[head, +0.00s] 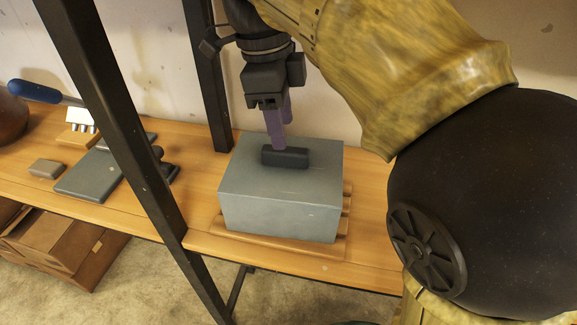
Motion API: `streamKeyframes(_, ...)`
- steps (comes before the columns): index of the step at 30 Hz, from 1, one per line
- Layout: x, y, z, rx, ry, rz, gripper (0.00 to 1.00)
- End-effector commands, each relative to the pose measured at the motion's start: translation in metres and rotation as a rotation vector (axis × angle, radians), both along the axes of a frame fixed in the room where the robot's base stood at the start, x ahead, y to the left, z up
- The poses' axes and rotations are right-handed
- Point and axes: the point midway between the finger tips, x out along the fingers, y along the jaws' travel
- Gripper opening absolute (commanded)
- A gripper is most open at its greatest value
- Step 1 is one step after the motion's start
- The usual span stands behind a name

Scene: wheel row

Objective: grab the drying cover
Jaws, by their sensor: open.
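The drying cover looks to be the grey box-shaped cover (280,200) on the wooden shelf, with a dark bar handle (285,157) on its top. It stands upright over a wooden slatted base, whose slats show at its right side. My gripper (279,146) points down from above with its purple fingers at the handle. The fingers are open, and their tips meet the handle's far side in the picture. I cannot tell whether they touch the handle or straddle it.
A black upright post (125,140) crosses in front, left of the cover; another (207,85) stands behind. A dark grey slab (98,175), a small tan block (46,169) and a blue-handled tool (35,92) lie left. Cardboard boxes (65,245) sit below the shelf.

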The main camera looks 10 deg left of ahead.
Motion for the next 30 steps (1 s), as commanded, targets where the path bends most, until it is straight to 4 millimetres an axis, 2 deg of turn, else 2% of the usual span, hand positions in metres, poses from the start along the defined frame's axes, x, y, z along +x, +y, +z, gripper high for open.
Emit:
streamKeyframes(2,0.000,-0.001,-0.009,0.000,0.000,0.000,0.47)
streamKeyframes(13,0.000,-0.001,-0.011,0.000,0.000,0.000,0.47)
streamKeyframes(24,-0.001,-0.001,-0.054,0.000,0.000,0.005,0.47)
streamKeyframes(30,-0.002,-0.002,-0.062,0.000,0.000,0.008,0.47)
